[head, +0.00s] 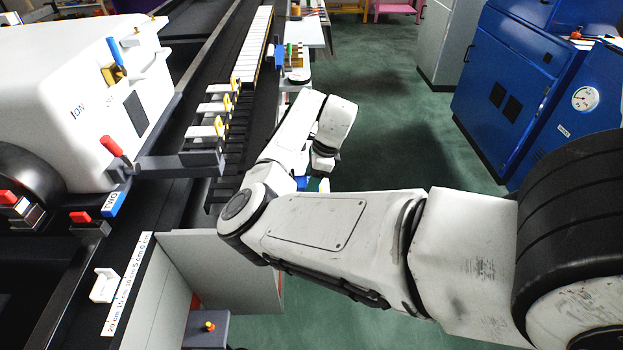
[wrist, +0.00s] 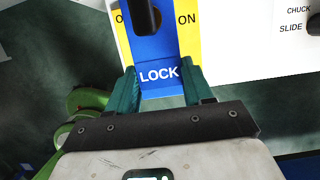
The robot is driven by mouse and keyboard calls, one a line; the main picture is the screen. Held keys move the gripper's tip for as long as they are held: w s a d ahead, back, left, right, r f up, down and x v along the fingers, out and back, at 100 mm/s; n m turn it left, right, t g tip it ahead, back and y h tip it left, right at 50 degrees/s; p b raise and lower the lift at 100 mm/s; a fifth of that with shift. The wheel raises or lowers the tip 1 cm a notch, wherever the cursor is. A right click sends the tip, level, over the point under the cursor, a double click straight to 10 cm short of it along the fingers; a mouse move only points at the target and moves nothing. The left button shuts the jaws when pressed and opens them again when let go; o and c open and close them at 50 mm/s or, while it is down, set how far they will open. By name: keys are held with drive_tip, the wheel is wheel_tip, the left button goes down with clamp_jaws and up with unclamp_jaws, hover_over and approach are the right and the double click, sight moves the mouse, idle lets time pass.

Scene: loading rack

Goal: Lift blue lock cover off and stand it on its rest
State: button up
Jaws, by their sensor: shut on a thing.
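The blue lock cover (wrist: 158,52), lettered LOCK, fills the upper middle of the wrist view. It lies over a yellow plate (wrist: 189,32) that shows on both sides of it, with ON at right and part of a word at left. A black knob or lever (wrist: 147,15) stands in front of the cover's upper part. My gripper (wrist: 160,86) has one teal finger on each side of the cover's lower end and is shut on it. I cannot tell whether the cover touches the plate. The rest is not identifiable.
A white panel (wrist: 250,50) lettered CHUCK and SLIDE lies right of the cover. A green curved thing (wrist: 85,100) is left of my gripper. In the head view, a black rack with white pieces (head: 215,105) stands left of my arm; blue cabinets (head: 515,85) stand right, with green floor between.

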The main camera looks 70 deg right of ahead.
drive_tip(key=shift+r+p, duration=1.3)
drive_tip(key=shift+r, duration=0.2)
